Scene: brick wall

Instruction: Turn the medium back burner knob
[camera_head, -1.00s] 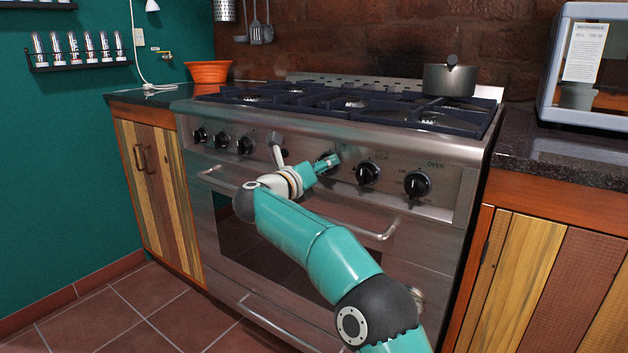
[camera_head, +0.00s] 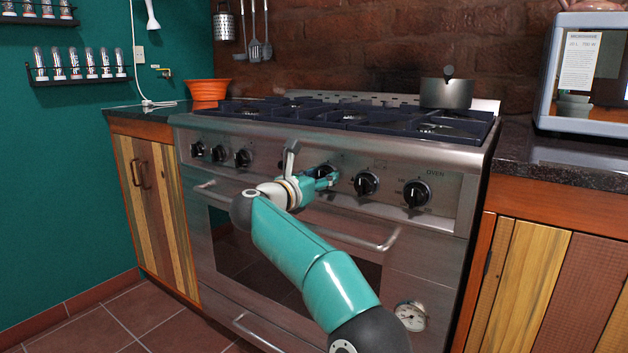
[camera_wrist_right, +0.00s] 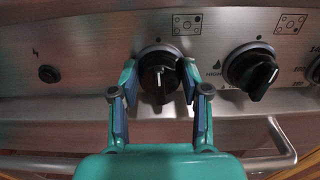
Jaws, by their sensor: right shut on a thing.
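The stove front carries a row of black knobs. My right gripper (camera_head: 322,180) has teal fingers around one black burner knob (camera_head: 323,170) near the middle of the panel. In the right wrist view this knob (camera_wrist_right: 157,76) sits between the two fingertips (camera_wrist_right: 158,78), one on each side, with its white mark nearly upright. A small burner diagram is printed up and to the right of it. In the head view my gripper partly covers the knob. My left gripper is in neither view.
Another burner knob (camera_head: 366,184) and the oven knob (camera_head: 416,193) are to the right. A long oven handle (camera_head: 350,240) runs below the panel. A grey pot (camera_head: 446,93) stands on the back right of the stove top.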

